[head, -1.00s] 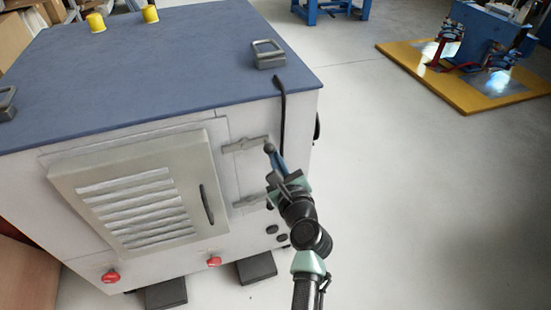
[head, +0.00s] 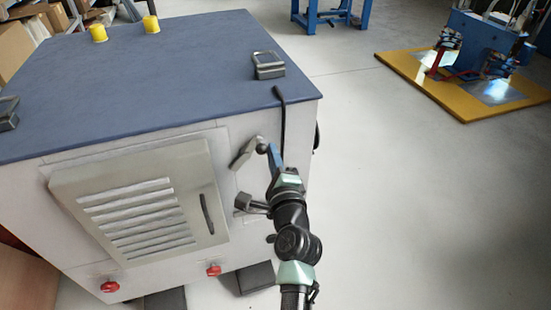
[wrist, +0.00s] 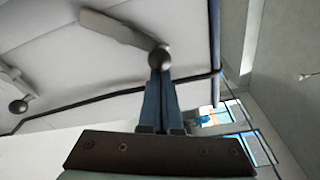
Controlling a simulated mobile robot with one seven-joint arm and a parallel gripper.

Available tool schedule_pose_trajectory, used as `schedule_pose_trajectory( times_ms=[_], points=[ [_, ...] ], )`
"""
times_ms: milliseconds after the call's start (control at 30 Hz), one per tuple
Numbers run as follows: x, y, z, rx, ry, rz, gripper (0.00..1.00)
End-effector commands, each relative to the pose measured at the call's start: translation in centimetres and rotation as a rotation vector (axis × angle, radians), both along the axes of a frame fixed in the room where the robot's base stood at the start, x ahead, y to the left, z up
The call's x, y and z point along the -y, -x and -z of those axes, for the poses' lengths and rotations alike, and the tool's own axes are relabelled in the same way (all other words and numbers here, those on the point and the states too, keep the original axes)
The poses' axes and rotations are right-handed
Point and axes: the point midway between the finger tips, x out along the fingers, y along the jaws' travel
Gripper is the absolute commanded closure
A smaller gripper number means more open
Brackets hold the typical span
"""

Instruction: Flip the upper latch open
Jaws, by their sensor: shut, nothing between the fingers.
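The upper latch (head: 244,155) is a grey bar on the cabinet front, right of the louvred door. It slants, with its left end low and its dark ball knob (head: 262,145) at the upper right. In the wrist view the latch bar (wrist: 115,29) runs to the ball knob (wrist: 160,59). My gripper (head: 270,150) is shut and empty, its blue fingers pointing up at the knob. In the wrist view the shut fingertips (wrist: 160,75) meet the knob's lower edge and appear to touch it.
A lower latch knob (wrist: 18,106) shows at the wrist view's left; my arm mostly covers that area in the head view. A black cable (head: 282,120) hangs at the cabinet's right edge. The louvred door (head: 140,200) is closed. Open floor (head: 420,220) lies right.

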Motion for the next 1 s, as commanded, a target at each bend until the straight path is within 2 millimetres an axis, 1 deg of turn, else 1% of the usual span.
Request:
schedule_pose_trajectory(
  times_ms=[200,500,700,1000],
  points=[
    [-0.9,0.3,-0.8,0.065,0.194,-0.003,1.0],
    [-1.9,0.6,-1.6,0.135,0.417,-0.003,1.0],
    [-2.4,0.8,-1.9,0.167,0.514,-0.003,1.0],
    [-2.7,0.9,-2.2,0.187,0.577,-0.002,1.0]
  ],
)
